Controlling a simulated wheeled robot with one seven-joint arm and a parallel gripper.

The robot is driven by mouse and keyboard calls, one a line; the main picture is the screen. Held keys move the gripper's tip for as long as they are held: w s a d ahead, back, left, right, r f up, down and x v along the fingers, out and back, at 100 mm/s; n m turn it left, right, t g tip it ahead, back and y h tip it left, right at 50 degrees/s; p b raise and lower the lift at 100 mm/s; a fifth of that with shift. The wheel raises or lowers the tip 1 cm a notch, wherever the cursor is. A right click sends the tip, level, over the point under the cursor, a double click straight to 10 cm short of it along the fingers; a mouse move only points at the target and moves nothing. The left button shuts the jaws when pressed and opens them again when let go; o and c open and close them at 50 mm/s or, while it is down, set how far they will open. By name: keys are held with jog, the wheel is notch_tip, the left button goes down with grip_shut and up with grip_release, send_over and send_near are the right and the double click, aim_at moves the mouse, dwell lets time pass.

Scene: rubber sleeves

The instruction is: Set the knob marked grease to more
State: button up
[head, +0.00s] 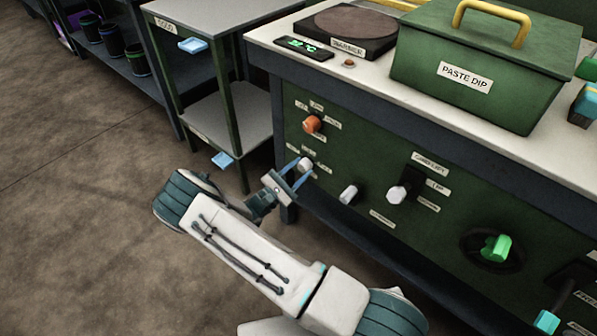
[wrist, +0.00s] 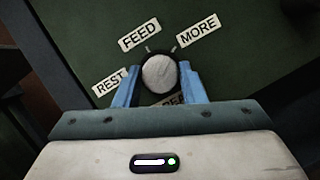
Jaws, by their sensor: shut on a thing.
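A pale round knob (wrist: 159,74) sits on the green front panel, with the labels REST (wrist: 110,82), FEED (wrist: 139,35) and MORE (wrist: 198,34) around it. A label below it is partly hidden by my gripper; only letters like "REA" show. In the head view the same knob (head: 306,163) is at the panel's left, below an orange knob (head: 312,124). My gripper (head: 301,172) has its blue fingers on either side of the pale knob, shut on it. I cannot tell which label the knob points to.
More controls share the panel: a pale knob (head: 348,194), a white knob (head: 397,194) and a green knob (head: 496,248). Above are a warmer plate (head: 345,28) and a green paste dip box (head: 470,62). A grey shelf unit (head: 228,112) stands left; floor there is clear.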

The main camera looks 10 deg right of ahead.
jog(key=shift+m+g, duration=0.4)
jog(key=shift+m, duration=0.4)
jog(key=o, duration=1)
jog(key=shift+d, duration=0.1)
jog(key=shift+a, duration=0.2)
jog(key=shift+s+a+f, duration=0.1)
jog(key=shift+s+a, duration=0.05)
jog(key=shift+a, duration=0.15)
jog(key=p+v, duration=0.1)
jog(key=v, duration=1.2)
jog(key=shift+d+f, duration=0.1)
